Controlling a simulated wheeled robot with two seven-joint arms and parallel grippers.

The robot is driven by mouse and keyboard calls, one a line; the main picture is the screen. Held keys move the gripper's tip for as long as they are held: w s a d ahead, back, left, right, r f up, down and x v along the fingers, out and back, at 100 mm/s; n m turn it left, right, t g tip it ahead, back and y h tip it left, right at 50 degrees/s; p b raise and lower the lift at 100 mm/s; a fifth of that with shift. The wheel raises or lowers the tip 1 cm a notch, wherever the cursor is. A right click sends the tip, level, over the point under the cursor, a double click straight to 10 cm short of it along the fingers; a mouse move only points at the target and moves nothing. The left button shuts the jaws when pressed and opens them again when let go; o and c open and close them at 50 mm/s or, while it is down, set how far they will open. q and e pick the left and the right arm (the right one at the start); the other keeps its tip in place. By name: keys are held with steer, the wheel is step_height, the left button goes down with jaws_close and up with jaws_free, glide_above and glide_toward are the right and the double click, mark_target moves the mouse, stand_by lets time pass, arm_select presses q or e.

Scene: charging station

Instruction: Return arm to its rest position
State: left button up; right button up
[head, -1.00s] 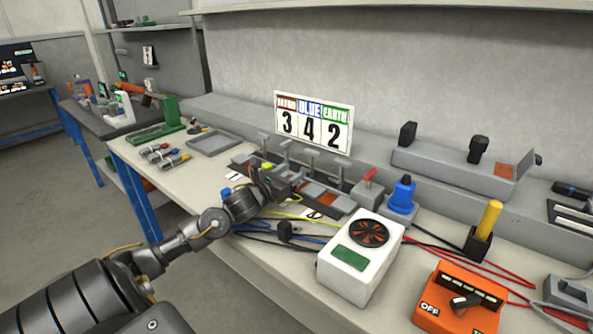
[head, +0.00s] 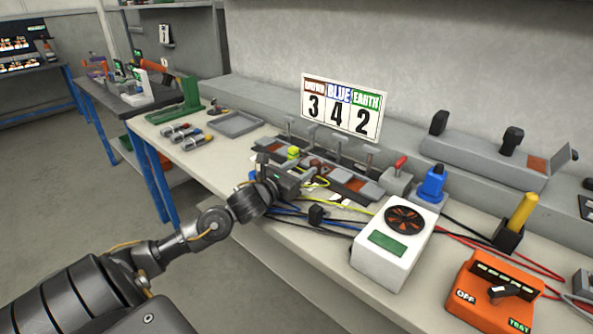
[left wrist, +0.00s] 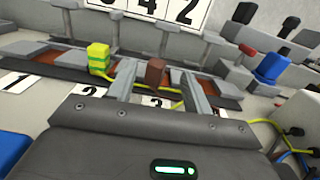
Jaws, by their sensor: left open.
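My left arm reaches in from the lower left in the head view. Its left gripper (head: 284,170) is over the workbench, at the near side of the grey clamp station (head: 345,180). In the left wrist view the two fingers of the left gripper (left wrist: 158,84) are apart. A brown block (left wrist: 155,73) shows between them, beyond the tips, seated in the station; the fingers do not appear to grip it. A yellow-green block (left wrist: 99,58) stands left of the fingers and also shows in the head view (head: 293,152). My right gripper is not in view.
A white box with a fan (head: 392,245) stands right of the gripper. Loose cables (head: 325,216) lie between them. An orange switch box (head: 490,292) and a blue plug (head: 432,186) are farther right. A grey tray (head: 236,124) and a sign (head: 341,106) are behind.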

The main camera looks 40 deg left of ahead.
arm_select(q)
steer(key=shift+w+d+r, duration=0.1)
steer(key=shift+d+r, duration=0.05)
steer(key=shift+d, duration=0.25)
steer(key=shift+a, duration=0.1)
steer(key=shift+r, duration=0.1)
